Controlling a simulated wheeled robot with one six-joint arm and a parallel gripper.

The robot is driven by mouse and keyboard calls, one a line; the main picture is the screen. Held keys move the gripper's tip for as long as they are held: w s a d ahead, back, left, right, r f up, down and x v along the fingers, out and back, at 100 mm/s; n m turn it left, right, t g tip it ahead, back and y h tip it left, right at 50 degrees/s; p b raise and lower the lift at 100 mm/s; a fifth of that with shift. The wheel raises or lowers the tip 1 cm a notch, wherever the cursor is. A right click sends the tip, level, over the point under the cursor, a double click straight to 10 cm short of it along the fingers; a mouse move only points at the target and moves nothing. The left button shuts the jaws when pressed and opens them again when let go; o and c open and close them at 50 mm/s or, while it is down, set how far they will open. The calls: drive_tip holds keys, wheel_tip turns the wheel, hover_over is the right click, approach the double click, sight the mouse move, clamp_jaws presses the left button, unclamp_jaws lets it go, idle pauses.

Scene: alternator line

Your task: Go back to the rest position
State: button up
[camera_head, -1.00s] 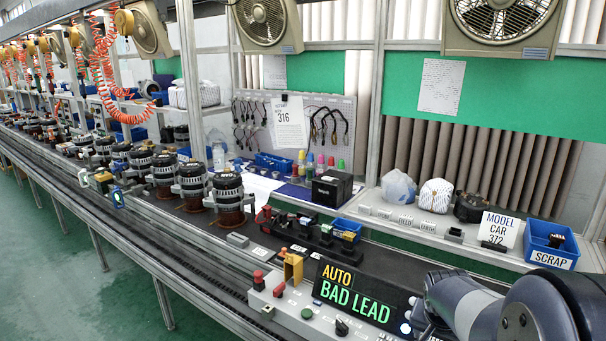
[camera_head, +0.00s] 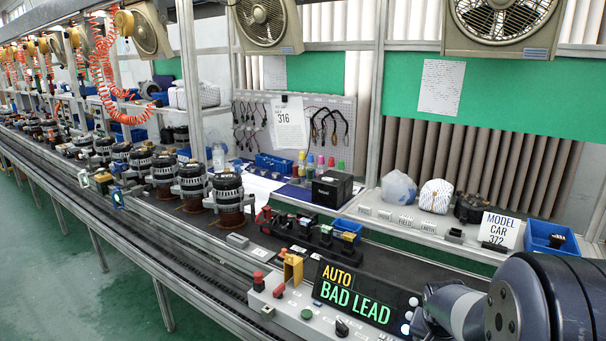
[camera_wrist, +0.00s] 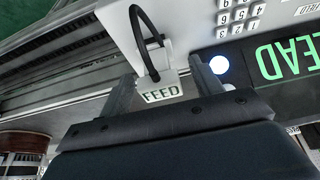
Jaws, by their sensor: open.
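My gripper (camera_wrist: 162,76) shows in the wrist view with its two fingers apart. Nothing is held between them. A small white block labelled FEED (camera_wrist: 162,92), with a black cable looping from it, shows in the gap between the fingers. I cannot tell how far it is from the fingertips. In the head view my arm fills the lower right corner, and the gripper itself cannot be made out there.
A control panel with a BAD LEAD display (camera_head: 352,298) stands just left of my arm. A blue bin (camera_head: 548,238) is behind the arm. Several alternators (camera_head: 228,192) stand along the conveyor. A black box (camera_head: 332,189) sits on the bench.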

wheel_tip(320, 180, up, 4)
drive_tip(key=p, duration=0.2)
drive_tip(key=shift+s+f+p, duration=0.1)
drive_tip(key=shift+f+p, duration=0.15)
drive_tip(key=shift+p, duration=0.1)
wheel_tip(320, 180, up, 6)
drive_tip(key=p, duration=0.5)
drive_tip(key=shift+f, duration=0.4)
drive_tip(key=shift+a+f, duration=0.1)
